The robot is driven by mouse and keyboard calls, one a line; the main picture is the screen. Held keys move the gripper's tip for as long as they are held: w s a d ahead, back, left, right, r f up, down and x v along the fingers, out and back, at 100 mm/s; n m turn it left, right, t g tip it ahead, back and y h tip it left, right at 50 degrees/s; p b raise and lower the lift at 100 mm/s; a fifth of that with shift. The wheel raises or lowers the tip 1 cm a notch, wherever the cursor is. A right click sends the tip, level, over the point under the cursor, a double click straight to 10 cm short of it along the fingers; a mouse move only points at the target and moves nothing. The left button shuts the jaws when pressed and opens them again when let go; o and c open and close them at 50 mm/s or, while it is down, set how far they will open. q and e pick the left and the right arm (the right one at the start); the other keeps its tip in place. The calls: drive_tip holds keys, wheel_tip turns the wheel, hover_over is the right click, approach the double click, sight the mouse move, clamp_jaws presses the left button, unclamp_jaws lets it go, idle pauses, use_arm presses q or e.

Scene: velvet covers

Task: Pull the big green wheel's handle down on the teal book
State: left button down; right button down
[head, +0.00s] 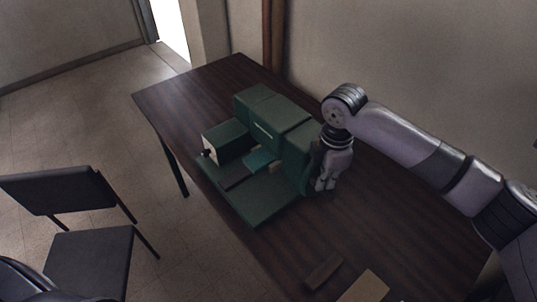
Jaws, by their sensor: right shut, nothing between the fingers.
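A dark green machine (280,118) stands on the table, with a flat green base (270,210) in front. A small teal block (262,158), which looks like the teal book, lies at the machine's front beside a dark flat slab (237,176). I cannot make out the big green wheel or its handle; my right gripper and wrist cover part of the machine's right side. My right gripper (325,184) points down close against that right side, shut and empty. I cannot tell whether it touches the machine. My left gripper is not in view.
The dark wooden table (400,225) has clear room to the right of the machine. A brown block (323,270) and a tan flat piece (366,287) lie near its front. A black chair (85,255) stands on the floor at left. A wall (420,60) runs behind.

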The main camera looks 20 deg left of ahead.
sight(323, 192)
drive_tip(key=shift+f, duration=0.55)
drive_tip(key=shift+s+f, duration=0.1)
drive_tip(key=shift+f, duration=0.05)
drive_tip(key=shift+f, duration=0.6)
drive_tip(key=shift+f, duration=0.55)
drive_tip(key=shift+w+d+f, duration=0.1)
drive_tip(key=shift+w+f, duration=0.1)
drive_tip(key=shift+f, duration=0.4)
